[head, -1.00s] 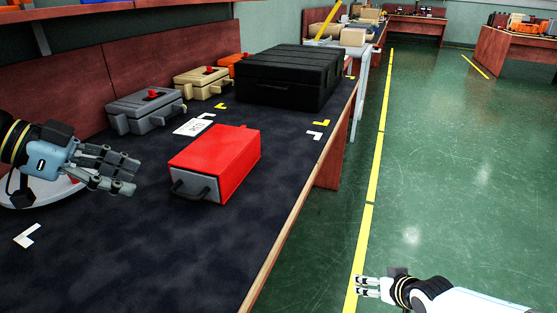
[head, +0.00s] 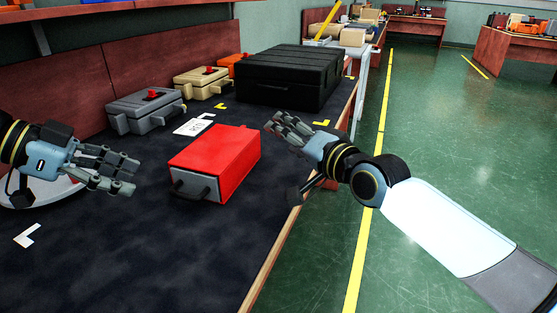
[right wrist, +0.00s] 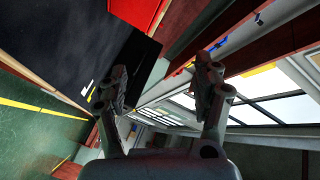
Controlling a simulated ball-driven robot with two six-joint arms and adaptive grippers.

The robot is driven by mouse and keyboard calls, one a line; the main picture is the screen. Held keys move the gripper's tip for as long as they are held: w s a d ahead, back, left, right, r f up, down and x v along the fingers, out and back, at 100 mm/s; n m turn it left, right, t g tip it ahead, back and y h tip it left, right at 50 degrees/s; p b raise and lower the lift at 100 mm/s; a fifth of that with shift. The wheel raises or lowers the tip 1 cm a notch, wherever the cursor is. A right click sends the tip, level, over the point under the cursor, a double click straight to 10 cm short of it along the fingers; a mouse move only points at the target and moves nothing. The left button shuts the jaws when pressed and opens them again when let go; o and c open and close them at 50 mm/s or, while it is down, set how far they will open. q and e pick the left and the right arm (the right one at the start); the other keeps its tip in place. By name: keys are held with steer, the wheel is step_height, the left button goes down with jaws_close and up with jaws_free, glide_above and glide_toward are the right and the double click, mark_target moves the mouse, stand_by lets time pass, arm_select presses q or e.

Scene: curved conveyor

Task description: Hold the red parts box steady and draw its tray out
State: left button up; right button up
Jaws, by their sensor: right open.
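The red parts box (head: 222,160) lies on the dark bench top, with a grey front face and a dark handle (head: 192,188) toward the lower left. Its tray appears shut in. My left gripper (head: 136,174) is open and empty, to the left of the box and apart from it. My right gripper (head: 278,122) is open and empty, above the bench just right of the box's far end. In the right wrist view, its fingers (right wrist: 158,85) are spread, and part of the red box (right wrist: 140,10) shows at the top edge.
A large black case (head: 290,78) stands behind the box. A grey box (head: 145,110), a beige box (head: 202,82) and an orange one (head: 230,62) line the back left. A white label (head: 193,127) lies on the bench.

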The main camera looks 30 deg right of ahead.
glide_toward(248, 146)
steer(key=shift+s+r+m+g+h, duration=0.3)
steer(key=shift+s+r+g, duration=0.1)
steer(key=shift+s+r, duration=0.3)
steer(key=shift+w+a, duration=0.1)
steer(key=x, duration=1)
steer(key=shift+w+f, duration=0.15)
steer(key=shift+f, duration=0.1)
